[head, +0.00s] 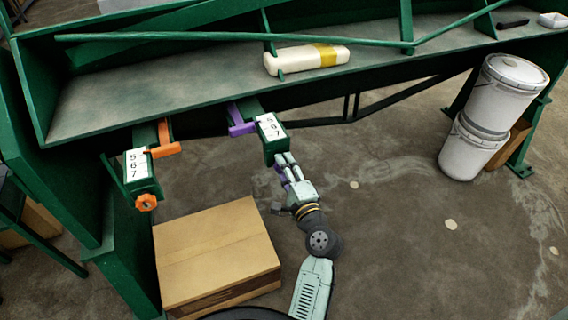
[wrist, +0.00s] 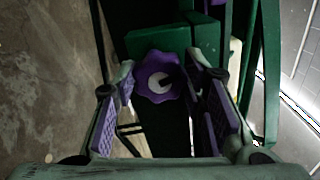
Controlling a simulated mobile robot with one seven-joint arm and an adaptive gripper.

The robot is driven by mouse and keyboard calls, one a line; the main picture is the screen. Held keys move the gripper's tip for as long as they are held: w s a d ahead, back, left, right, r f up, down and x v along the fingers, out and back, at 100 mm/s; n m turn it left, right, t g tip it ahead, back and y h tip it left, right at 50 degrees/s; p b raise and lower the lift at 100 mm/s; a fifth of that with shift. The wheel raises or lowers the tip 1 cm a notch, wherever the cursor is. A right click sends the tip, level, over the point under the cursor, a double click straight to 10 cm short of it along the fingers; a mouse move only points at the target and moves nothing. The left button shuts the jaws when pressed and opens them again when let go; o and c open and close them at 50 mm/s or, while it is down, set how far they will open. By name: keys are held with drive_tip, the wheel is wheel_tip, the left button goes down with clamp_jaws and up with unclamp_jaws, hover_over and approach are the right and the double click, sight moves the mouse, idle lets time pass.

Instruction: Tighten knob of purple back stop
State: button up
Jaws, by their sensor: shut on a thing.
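The purple back stop (head: 240,126) sits on the right-hand green arm under the machine's long bed, next to a white scale plate (head: 270,126) reading 5, 6, 7. Its purple lobed knob (wrist: 158,76), with a pale centre and dark stud, faces the wrist camera at the end of the green arm. My gripper (head: 284,162) reaches up to that end from below. In the wrist view its purple-padded fingers (wrist: 162,80) stand on either side of the knob, shut on it. In the head view the gripper mostly hides the knob.
An orange back stop (head: 165,150) with an orange knob (head: 146,202) is on the left green arm. A cardboard box (head: 215,250) stands on the floor left of my arm. Two stacked white buckets (head: 475,145) stand at right. The floor between is clear.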

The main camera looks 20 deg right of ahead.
drive_tip(key=shift+m+p, duration=0.3)
drive_tip(key=shift+m, duration=1.6)
drive_tip(key=o, duration=1.2)
drive_tip(key=shift+c, duration=0.2)
drive_tip(key=shift+r, duration=0.1)
wheel_tip(320, 180, up, 10)
